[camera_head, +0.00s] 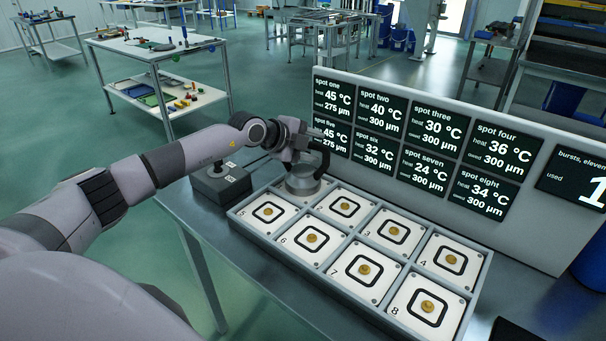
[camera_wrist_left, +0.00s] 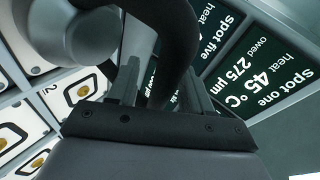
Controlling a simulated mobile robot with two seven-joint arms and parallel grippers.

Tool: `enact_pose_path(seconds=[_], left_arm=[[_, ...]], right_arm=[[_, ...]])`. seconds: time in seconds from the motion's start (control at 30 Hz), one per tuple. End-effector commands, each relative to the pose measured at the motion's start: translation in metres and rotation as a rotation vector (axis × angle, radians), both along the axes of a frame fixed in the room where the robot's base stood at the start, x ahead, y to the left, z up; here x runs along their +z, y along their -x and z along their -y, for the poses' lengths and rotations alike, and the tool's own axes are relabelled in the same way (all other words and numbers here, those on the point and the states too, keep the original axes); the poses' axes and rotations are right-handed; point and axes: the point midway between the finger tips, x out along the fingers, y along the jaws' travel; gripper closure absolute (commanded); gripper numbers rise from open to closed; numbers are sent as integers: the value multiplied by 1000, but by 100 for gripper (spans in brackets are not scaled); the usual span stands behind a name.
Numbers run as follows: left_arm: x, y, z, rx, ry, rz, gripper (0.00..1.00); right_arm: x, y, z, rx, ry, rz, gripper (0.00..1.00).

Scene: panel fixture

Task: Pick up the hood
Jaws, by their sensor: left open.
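The hood (camera_head: 303,181) is a grey, round, squat body standing at the back left corner of the tray, where it covers the first spot. In the left wrist view its grey body (camera_wrist_left: 72,32) is at the upper left, and a dark curved bar, apparently its handle (camera_wrist_left: 178,40), passes between my fingers. My left gripper (camera_head: 314,142) is open just above the hood. In the left wrist view its two fingers (camera_wrist_left: 165,88) stand on either side of the dark bar. I cannot tell whether they touch it. My right gripper is not in view.
The grey tray (camera_head: 330,279) holds white numbered plates with gold discs. A display panel (camera_head: 425,110) with spot readings stands close behind hood and tray. A grey box with a dark knob (camera_head: 220,186) sits left of the tray. Other tables stand farther back.

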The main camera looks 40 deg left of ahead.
Motion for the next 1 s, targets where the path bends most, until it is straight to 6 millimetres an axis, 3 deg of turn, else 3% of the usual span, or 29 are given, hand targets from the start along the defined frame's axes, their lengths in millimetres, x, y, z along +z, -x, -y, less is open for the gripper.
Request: enact_pose_path(seconds=[0.3, 0.43, 0.47, 1.0], left_arm=[[-1, -2, 1, -1, -1, 0, 54], [-1, -2, 1, -1, -1, 0, 96], [-1, -2, 1, -1, -1, 0, 100], [-1, -2, 0, 0, -1, 0, 100]], right_arm=[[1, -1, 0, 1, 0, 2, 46], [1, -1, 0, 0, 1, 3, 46], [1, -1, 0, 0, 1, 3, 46], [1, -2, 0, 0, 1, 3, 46]])
